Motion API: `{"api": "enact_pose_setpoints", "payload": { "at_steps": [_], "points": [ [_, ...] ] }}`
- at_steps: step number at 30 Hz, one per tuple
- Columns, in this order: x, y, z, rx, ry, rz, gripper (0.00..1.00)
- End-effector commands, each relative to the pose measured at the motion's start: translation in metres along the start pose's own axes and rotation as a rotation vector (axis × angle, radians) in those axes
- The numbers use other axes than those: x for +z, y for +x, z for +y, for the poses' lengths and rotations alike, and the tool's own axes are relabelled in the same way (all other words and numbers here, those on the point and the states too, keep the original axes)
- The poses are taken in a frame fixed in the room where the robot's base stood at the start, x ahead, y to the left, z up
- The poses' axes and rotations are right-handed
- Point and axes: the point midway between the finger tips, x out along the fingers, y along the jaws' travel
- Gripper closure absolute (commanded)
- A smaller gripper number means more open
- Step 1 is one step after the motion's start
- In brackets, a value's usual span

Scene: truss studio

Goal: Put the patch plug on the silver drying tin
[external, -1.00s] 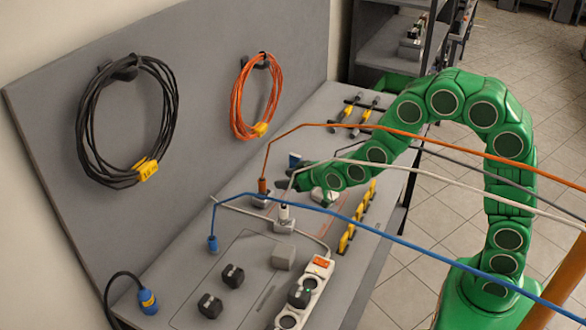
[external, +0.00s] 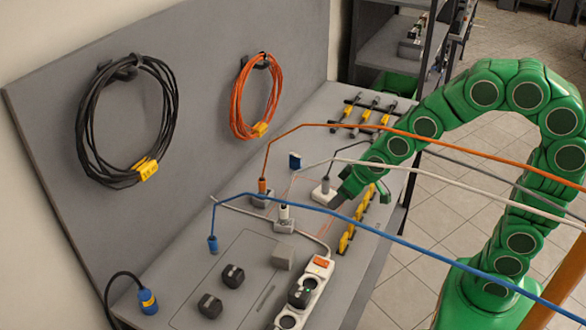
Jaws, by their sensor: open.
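Several cable-ended plugs stand on the grey bench: a blue plug (external: 212,243), an orange plug (external: 262,186), a white plug (external: 284,212) and a grey plug (external: 325,186). The last three are on small pale blocks. I cannot tell which plug is the patch plug. No object is clearly recognisable as the silver drying tin; a plain grey block (external: 284,257) stands near the bench middle.
A power strip (external: 310,284) and black knobs (external: 233,276) are at the front. Yellow clips (external: 357,217) line the right edge. Orange, white, blue and grey cables stretch across the arm's area. A small dark blue piece (external: 295,161) stands farther back. Coiled cables hang on the back panel (external: 205,95).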

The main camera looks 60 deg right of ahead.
Motion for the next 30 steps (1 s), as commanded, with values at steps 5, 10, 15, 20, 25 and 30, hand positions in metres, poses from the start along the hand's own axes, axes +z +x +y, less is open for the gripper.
{"api": "enact_pose_setpoints", "payload": {
  "at_steps": [5, 10, 15, 20, 25, 30],
  "points": [
    [0.05, -0.045, -0.004, -0.004, -0.013, -0.157, 0.45],
    [0.103, -0.09, -0.004, -0.003, -0.022, -0.314, 0.45],
    [0.157, -0.137, -0.003, 0.004, -0.029, -0.466, 0.45],
    [0.199, -0.176, 0.0, 0.015, -0.033, -0.585, 0.45],
    [0.225, -0.2, 0.002, 0.021, -0.034, -0.66, 0.45],
    [0.231, -0.205, 0.002, 0.023, -0.035, -0.676, 0.45]
  ]
}}
